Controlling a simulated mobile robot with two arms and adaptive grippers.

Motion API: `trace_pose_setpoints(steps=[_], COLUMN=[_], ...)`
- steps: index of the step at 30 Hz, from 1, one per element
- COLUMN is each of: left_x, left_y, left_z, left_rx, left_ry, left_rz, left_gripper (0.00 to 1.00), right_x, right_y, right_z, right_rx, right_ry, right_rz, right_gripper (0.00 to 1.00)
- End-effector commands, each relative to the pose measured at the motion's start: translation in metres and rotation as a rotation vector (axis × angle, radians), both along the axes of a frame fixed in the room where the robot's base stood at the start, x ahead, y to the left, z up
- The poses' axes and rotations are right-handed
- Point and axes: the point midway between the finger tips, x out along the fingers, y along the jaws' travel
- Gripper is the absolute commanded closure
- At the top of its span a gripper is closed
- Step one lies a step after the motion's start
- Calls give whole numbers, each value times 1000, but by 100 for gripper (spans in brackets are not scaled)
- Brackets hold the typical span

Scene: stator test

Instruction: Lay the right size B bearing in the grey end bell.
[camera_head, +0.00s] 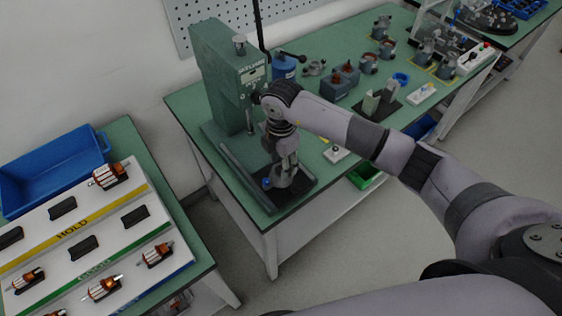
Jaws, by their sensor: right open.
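My right gripper (282,178) is open and points down over a dark mat (296,195) at the front left of the green bench. A small blue part (266,183) shows beside its fingers. The gripper covers most of what lies on the mat, and I cannot tell whether a bearing lies between or under the fingers. A grey ring-like part (314,67), possibly the end bell, sits farther back beside a blue canister. I cannot make out any size B bearing at this scale. My left gripper is out of view.
A tall green press (222,75) stands just left of my right gripper. Stators (340,82), several grey housings (370,63) and a blue ring (401,78) stand farther back. A rotor board (110,228) and blue bin (50,172) are on the left bench.

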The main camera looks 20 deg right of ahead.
Motion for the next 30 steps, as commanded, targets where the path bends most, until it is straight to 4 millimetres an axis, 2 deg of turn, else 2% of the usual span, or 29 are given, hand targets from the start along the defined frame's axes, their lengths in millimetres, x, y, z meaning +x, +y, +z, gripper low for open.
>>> trace_pose_setpoints(steps=[5, 12, 18, 22, 30], left_x=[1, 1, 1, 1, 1], left_y=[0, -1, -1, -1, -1], left_z=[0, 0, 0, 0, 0], left_rx=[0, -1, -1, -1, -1], left_ry=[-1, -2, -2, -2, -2], left_rz=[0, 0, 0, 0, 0], left_gripper=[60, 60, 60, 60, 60], right_x=[2, 2, 1, 1, 1], right_y=[0, 0, 0, 0, 0], right_z=[25, 78, 108, 116, 118], right_rx=[2, 1, 1, 1, 0], right_ry=[-6, -6, -4, -2, -1], right_rz=[2, 1, 0, -1, 0], right_gripper=[56, 56, 56, 56, 56])
